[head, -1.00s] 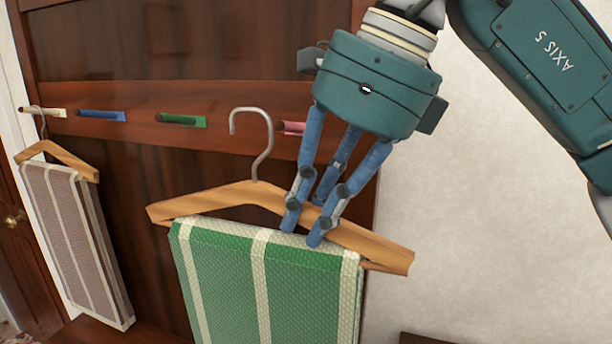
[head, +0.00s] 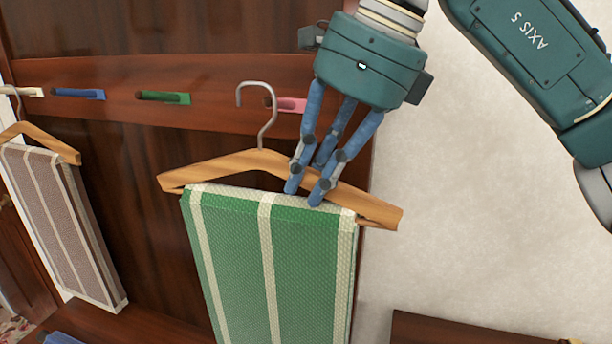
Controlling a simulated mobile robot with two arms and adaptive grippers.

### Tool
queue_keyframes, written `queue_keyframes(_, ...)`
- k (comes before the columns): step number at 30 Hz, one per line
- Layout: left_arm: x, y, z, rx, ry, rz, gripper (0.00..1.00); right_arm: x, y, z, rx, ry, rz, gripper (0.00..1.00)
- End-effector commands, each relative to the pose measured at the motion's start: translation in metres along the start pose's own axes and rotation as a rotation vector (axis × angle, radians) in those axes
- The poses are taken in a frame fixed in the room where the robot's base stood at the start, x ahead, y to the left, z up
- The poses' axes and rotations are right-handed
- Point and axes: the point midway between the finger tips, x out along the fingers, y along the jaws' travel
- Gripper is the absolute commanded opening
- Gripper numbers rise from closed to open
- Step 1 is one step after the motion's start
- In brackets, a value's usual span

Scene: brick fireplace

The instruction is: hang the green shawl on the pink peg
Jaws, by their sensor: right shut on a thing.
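The green shawl (head: 240,265) with cream stripes is draped over a wooden hanger (head: 225,167). My right gripper (head: 304,193) is shut on the hanger's right arm, just right of its neck. The hanger's metal hook (head: 270,118) points up and curls to the left. The pink peg (head: 292,104) is on the dark wooden rail, just right of the hook's upper part in the picture. The hook's open end shows left of the peg; I cannot tell how far in front of the peg it is. My left gripper is not in view.
A green peg (head: 165,97), a blue peg (head: 79,93) and a cream peg (head: 30,91) sit left along the rail. A brownish striped shawl (head: 62,225) on another hanger hangs at far left. The pale wall (head: 440,200) is bare.

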Motion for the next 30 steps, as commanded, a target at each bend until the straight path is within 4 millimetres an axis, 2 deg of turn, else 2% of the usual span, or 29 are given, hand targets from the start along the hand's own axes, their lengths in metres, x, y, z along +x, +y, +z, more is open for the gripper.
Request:
queue_keyframes(4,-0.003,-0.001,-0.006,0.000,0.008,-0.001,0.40,0.001,-0.011,0.000,0.001,-0.005,0.000,0.00)
queue_keyframes(21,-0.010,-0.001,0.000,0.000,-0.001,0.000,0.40,0.011,-0.052,-0.004,0.001,-0.006,0.000,0.00)
queue_keyframes(30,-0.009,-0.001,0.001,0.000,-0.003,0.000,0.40,0.018,-0.059,-0.007,-0.001,-0.005,0.000,0.00)
